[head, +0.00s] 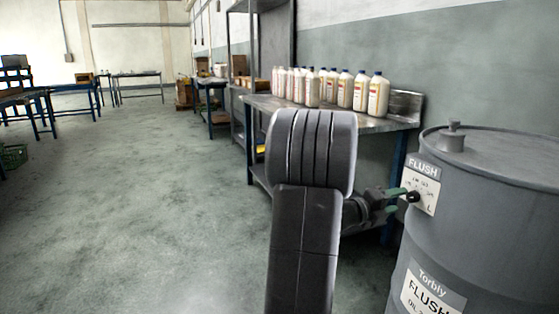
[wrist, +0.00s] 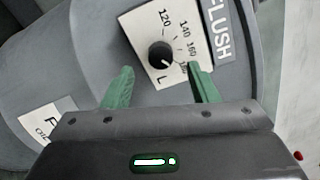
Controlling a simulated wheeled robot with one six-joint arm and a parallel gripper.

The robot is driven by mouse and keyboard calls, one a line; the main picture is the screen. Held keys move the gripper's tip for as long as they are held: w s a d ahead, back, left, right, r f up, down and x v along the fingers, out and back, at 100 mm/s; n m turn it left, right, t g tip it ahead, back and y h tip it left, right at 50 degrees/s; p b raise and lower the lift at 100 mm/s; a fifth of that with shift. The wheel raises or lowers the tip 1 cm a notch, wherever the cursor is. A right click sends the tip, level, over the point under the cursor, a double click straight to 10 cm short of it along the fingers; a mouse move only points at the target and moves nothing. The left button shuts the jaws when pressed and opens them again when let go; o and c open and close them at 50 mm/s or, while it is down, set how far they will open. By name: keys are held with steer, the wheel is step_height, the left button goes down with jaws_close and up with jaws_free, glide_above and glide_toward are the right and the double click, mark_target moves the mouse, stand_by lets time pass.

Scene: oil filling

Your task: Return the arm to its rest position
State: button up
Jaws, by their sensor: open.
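My gripper (wrist: 160,82) shows in the wrist view with its two green fingers spread apart and nothing between them. In the head view my gripper (head: 396,201) is at the left side of the grey drum (head: 480,220), close to its dial plate. The black knob (wrist: 161,55) sits on a white scale plate marked 120, 140 and 160, beyond and between the fingertips in the wrist view. The knob (head: 413,197) also shows in the head view, just right of the fingers. Whether a finger touches the plate I cannot tell. My arm covers the middle of the head view.
A metal bench (head: 400,112) holds several white bottles (head: 345,88) with dark caps behind my arm. A shelf rack (head: 237,50) stands beyond it. Blue-legged tables (head: 25,97) are at the far left.

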mark_target(410, 198)
steer(key=p+v, duration=0.2)
steer(key=v, duration=0.6)
steer(key=b+x, duration=0.4)
steer(key=x, duration=0.9)
steer(key=shift+d+f, duration=0.15)
steer(key=shift+d, duration=0.05)
steer(key=shift+w+r+n+p, duration=0.1)
steer(key=shift+r+n+p, duration=0.15)
steer(key=shift+n+p, duration=0.25)
steer(key=n+p, duration=0.2)
steer(key=n, duration=0.1)
steer(key=shift+r, duration=0.1)
steer(key=n+p, duration=1.1)
steer(key=p, duration=0.1)
steer(key=shift+n, duration=0.4)
steer(key=n+p, duration=0.3)
steer(key=shift+f+n+p, duration=0.25)
steer(key=shift+n+p, duration=0.5)
steer(key=shift+n, duration=0.05)
